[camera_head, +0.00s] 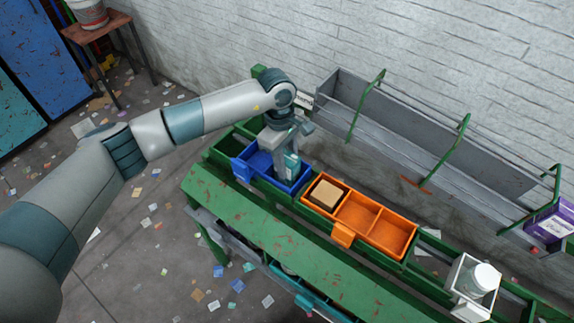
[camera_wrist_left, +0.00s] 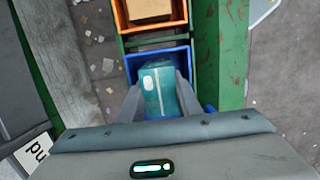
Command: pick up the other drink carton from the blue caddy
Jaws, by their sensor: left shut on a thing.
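The blue caddy (camera_head: 241,169) stands on the green bench at the left end of the row. A teal drink carton (camera_head: 291,167) is upright in its right part. My left gripper (camera_head: 287,163) reaches down into the caddy from above and is shut on the carton. In the left wrist view the carton (camera_wrist_left: 162,92) sits between the two fingers of my left gripper (camera_wrist_left: 160,98), with the blue caddy wall (camera_wrist_left: 135,64) around it. The carton's lower end is hidden. My right gripper is not in view.
An orange caddy (camera_head: 383,237) with a tan box (camera_head: 326,194) in its left compartment is right of the blue caddy. Further right is a white holder (camera_head: 462,280) with a white bottle (camera_head: 484,279). A grey trough (camera_head: 400,120) with green hoops runs behind. A purple box (camera_head: 549,222) stands far right.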

